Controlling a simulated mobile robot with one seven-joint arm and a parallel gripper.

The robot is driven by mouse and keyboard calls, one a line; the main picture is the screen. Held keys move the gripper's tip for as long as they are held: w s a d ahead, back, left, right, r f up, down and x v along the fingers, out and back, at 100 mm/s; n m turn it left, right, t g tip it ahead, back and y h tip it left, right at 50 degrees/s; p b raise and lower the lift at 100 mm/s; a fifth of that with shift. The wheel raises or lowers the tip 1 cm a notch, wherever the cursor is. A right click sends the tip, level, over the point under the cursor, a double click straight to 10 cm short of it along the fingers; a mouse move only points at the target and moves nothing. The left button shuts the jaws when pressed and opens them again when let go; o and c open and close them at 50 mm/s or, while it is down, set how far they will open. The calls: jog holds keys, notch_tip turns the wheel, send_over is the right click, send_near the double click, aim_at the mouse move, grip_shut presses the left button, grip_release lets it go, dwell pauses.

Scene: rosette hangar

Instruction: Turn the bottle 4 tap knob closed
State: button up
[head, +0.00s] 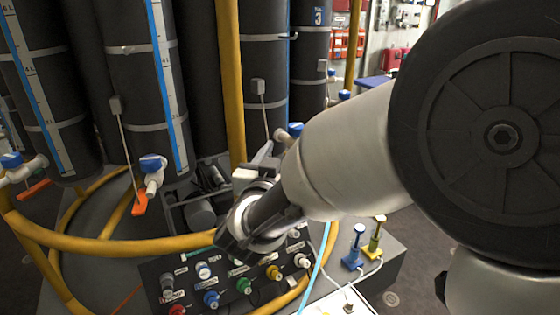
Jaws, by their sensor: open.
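Several tall dark bottles with blue level strips stand at the back. Blue tap knobs show low on them: one at the far left (12,160), one left of centre (152,163), one just behind my arm (295,129) and a small one farther back (344,94). A label on the back bottle (317,18) reads 3. No number 4 is readable, so I cannot tell which knob belongs to bottle 4. My gripper (240,234) is open, above the rear of the control panel and apart from the visible knobs. My wrist partly hides its fingers.
A black panel (222,284) with several coloured knobs lies below my gripper. Yellow pipes (110,246) curve around the bottles. Orange tags (139,204) hang near the taps. Blue and yellow fittings (354,246) stand on a grey block at right. A dark bin (186,215) holds objects.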

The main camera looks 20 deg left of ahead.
jog(key=s, duration=0.6)
jog(key=shift+d, duration=0.4)
jog(key=shift+w, duration=0.1)
